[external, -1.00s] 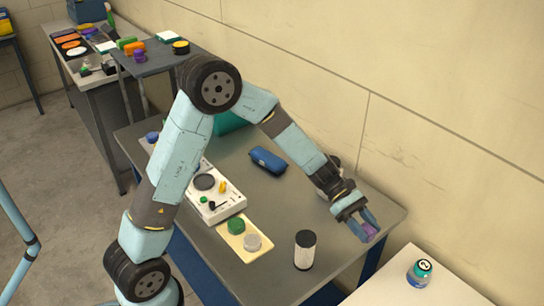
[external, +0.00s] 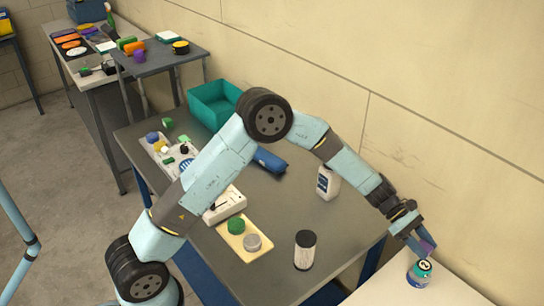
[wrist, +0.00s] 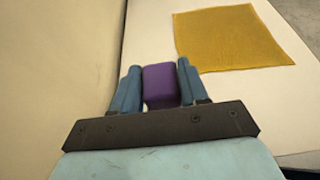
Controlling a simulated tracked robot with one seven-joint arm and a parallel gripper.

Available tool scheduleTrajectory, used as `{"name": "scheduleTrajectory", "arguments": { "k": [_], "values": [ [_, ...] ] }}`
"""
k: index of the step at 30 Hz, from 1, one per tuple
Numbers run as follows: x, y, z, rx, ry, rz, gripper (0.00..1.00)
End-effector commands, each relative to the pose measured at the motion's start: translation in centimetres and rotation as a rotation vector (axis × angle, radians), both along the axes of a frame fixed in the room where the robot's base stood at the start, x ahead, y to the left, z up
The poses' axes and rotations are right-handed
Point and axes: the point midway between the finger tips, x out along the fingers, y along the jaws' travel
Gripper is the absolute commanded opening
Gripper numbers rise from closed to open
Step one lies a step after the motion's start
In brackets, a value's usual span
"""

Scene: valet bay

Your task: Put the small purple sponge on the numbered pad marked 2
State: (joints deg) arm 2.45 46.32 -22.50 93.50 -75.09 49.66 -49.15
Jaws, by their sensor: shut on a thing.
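The small purple sponge (external: 429,244) is held between the blue fingers of my gripper (external: 424,246), at the right in the external view. In the wrist view the purple sponge (wrist: 160,84) sits between both fingers of my gripper (wrist: 157,76), which is shut on it. In the external view the gripper is just above or behind a teal jar (external: 419,275) whose white lid shows a 2. I cannot make out a flat pad marked 2; flat orange and white pads (external: 76,51) lie on the far left bench, their marks too small to read.
The jar stands on a white surface (external: 390,290); a yellow cloth (wrist: 230,38) lies on a white surface in the wrist view. The grey table (external: 280,220) holds a black-and-white canister (external: 305,250), a white bottle (external: 328,182) and a teal bin (external: 207,106). A wall runs behind.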

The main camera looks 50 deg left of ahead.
Motion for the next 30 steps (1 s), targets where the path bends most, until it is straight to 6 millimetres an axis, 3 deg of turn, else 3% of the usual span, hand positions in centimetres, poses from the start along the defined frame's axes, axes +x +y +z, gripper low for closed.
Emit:
{"name": "scheduleTrajectory", "arguments": {
  "k": [3, 9, 17, 24, 30],
  "values": [
    [1.4, -0.6, -2.0, 0.001, 0.002, 0.001, 0.15],
    [2.8, -1.3, -3.8, 0.0, 0.0, 0.001, 0.15],
    [3.6, -1.7, -4.9, 0.001, 0.0, 0.001, 0.15],
    [3.5, -1.6, -7.7, 0.0, 0.001, 0.0, 0.15],
    [3.5, -1.6, -7.7, 0.0, -0.001, 0.001, 0.15]
  ]
}}
